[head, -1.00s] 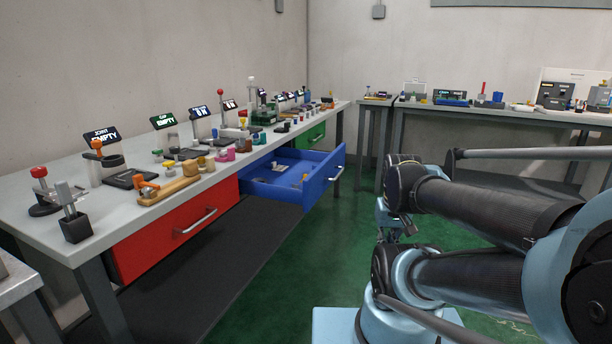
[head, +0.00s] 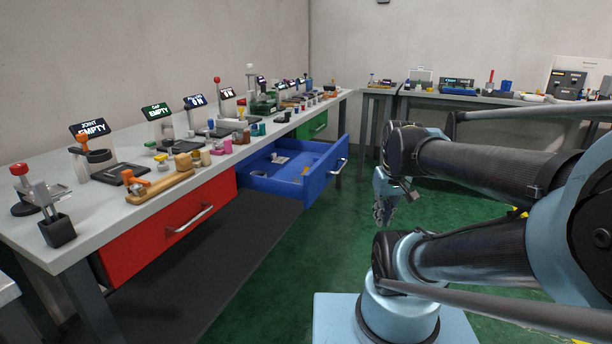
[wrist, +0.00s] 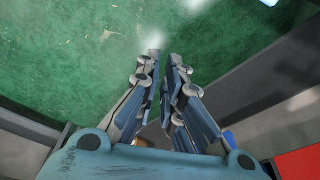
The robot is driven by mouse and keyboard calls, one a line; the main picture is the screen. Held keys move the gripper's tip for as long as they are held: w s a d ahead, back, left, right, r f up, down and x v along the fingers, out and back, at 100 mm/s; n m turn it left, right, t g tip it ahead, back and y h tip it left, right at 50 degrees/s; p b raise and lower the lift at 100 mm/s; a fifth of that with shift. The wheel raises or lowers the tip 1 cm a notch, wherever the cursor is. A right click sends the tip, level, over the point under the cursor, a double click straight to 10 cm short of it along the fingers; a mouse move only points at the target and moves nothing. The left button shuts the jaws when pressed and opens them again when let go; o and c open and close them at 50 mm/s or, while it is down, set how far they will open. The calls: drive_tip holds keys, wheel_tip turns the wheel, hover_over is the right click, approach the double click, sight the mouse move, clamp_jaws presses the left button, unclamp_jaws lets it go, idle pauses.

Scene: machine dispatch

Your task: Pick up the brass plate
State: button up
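I cannot pick out the brass plate for certain in either view. A small tan or brassy piece (head: 305,171) lies in the open blue drawer (head: 290,186) in the head view, too small to identify. My gripper (head: 384,212) hangs over the green floor, right of the drawer and apart from it. In the wrist view my gripper's fingers (wrist: 165,58) point over the floor, close together with a narrow gap between the tips. Nothing shows between them.
A long grey workbench (head: 75,222) holds several stations, screens and small parts. Its red drawer (head: 170,222) and green drawer (head: 312,127) look shut. The blue drawer sticks out into the aisle. Another bench (head: 450,99) stands at the back right. Green floor lies clear between.

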drive_tip(key=w+a+r+n+y, duration=0.1)
drive_tip(key=w+a+r+n, duration=0.2)
drive_tip(key=w+r, duration=0.4)
drive_tip(key=w+a+r+n+y, duration=0.1)
drive_tip(key=w+a+r+n, duration=0.25)
drive_tip(key=w, duration=0.55)
drive_tip(key=w+a+r+n+y, duration=0.1)
drive_tip(key=w+a+n, duration=0.15)
drive_tip(key=w, duration=0.35)
drive_tip(key=w+a+r+n, duration=0.1)
drive_tip(key=w+a+r, duration=0.1)
drive_tip(key=w+a, duration=0.35)
drive_tip(key=w+a+r+n+y, duration=0.1)
drive_tip(key=w+n, duration=0.1)
drive_tip(key=w, duration=0.5)
approach(305, 171)
drive_tip(key=shift+w+f+g, duration=0.3)
drive_tip(key=shift+f, duration=0.2)
drive_tip(key=shift+d+x, duration=0.15)
drive_tip(key=shift+x, duration=1.15)
drive_tip(key=shift+d+x, duration=0.15)
drive_tip(key=shift+x, duration=1.2)
drive_tip(key=shift+f, duration=0.1)
clamp_jaws()
